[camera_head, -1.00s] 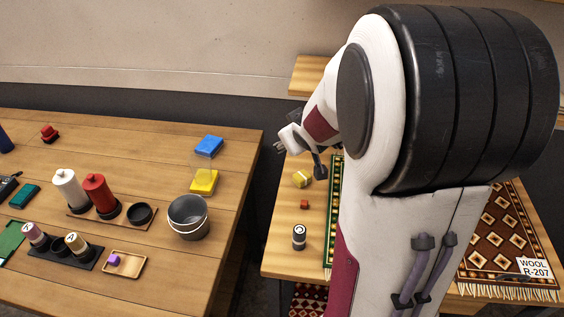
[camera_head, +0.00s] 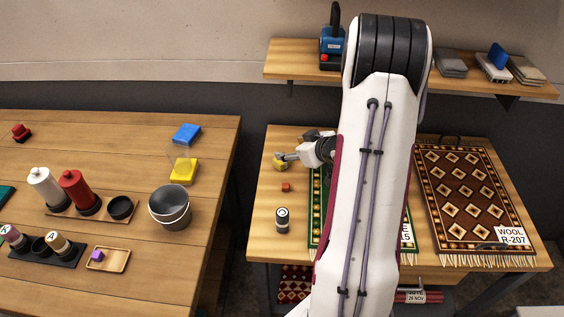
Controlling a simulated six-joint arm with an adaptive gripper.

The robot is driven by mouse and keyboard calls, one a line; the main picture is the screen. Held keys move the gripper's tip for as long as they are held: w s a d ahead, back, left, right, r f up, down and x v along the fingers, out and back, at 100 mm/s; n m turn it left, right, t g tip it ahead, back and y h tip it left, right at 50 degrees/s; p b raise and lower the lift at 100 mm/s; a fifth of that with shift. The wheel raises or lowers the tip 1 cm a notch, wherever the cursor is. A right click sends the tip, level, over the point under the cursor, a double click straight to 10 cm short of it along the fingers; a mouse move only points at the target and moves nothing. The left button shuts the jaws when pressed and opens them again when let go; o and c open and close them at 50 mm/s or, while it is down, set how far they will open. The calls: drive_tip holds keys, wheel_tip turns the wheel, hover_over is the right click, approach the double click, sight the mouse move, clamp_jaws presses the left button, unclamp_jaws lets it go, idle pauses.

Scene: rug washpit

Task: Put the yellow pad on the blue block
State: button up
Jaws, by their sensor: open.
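The yellow pad (camera_head: 183,171) lies flat on the left wooden table, near its right edge. The blue block (camera_head: 186,134) lies just behind it on the same table, with bare wood between them. My gripper (camera_head: 283,160) is open over the right table, well to the right of both. It points left, at a small yellow object (camera_head: 280,164) on that table and partly overlapping it in the picture. I cannot tell whether they touch. My arm hides part of the right table.
A grey bucket (camera_head: 170,207) stands in front of the pad. Bottles on trays fill the left table's front. A small red cube (camera_head: 286,187) and a dark canister (camera_head: 282,220) stand near my gripper. A gap separates the tables. A shelf (camera_head: 292,60) hangs behind.

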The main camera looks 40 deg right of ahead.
drive_tip(key=shift+s+f+t+y, duration=0.15)
drive_tip(key=shift+s+f+y, duration=0.15)
drive_tip(key=shift+f, duration=0.5)
drive_tip(key=shift+s+f+t+y, duration=0.15)
drive_tip(key=shift+s+f+y, duration=0.15)
drive_tip(key=shift+f, duration=0.5)
drive_tip(key=shift+x, duration=1.3)
drive_tip(key=shift+f, duration=0.1)
drive_tip(key=shift+f+x, duration=0.25)
drive_tip(key=shift+x, duration=1.45)
drive_tip(key=shift+w+f, duration=0.45)
drive_tip(key=shift+w, duration=0.05)
